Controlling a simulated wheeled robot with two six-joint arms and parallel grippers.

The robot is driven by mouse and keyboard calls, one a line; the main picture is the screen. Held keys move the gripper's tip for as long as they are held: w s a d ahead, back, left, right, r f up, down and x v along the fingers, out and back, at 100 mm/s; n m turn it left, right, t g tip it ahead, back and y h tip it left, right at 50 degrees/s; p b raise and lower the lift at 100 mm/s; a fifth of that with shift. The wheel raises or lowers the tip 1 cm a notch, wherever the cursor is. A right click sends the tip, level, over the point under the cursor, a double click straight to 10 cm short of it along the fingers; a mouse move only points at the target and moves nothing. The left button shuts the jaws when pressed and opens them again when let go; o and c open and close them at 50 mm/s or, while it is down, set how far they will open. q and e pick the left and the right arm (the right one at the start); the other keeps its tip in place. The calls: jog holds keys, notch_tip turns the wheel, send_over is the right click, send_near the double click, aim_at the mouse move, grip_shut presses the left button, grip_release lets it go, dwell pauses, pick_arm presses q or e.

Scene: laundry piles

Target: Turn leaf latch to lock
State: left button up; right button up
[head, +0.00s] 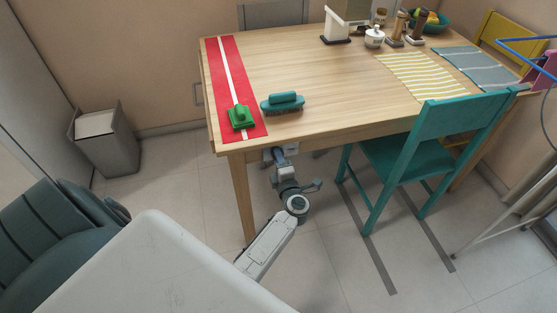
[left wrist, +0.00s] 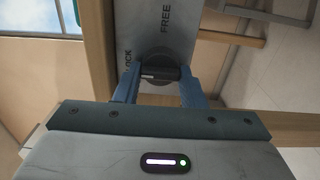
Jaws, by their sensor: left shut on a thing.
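The leaf latch is a dark round knob with a bar handle (left wrist: 160,72) on a grey plate (left wrist: 178,38) under the table. The plate reads FREE at the top and LOCK, partly covered, at the left. The bar lies about level across the left wrist view, with a pale mark near its left end. My left gripper (left wrist: 160,86) is shut on the handle, one blue finger at each end. In the head view my left gripper (head: 277,153) is just below the table's front edge, and the handle there is hidden. My right gripper is not in view.
A table leg (head: 243,195) stands left of my arm. A teal chair (head: 410,150) stands to the right. A grey bin (head: 107,140) is at left.

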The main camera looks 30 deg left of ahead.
pick_arm(q)
jog(key=o, duration=1)
jog(key=b+v, duration=0.1)
jog(key=v, duration=0.9)
jog(key=shift+s+d, duration=0.25)
jog(key=shift+s, duration=0.05)
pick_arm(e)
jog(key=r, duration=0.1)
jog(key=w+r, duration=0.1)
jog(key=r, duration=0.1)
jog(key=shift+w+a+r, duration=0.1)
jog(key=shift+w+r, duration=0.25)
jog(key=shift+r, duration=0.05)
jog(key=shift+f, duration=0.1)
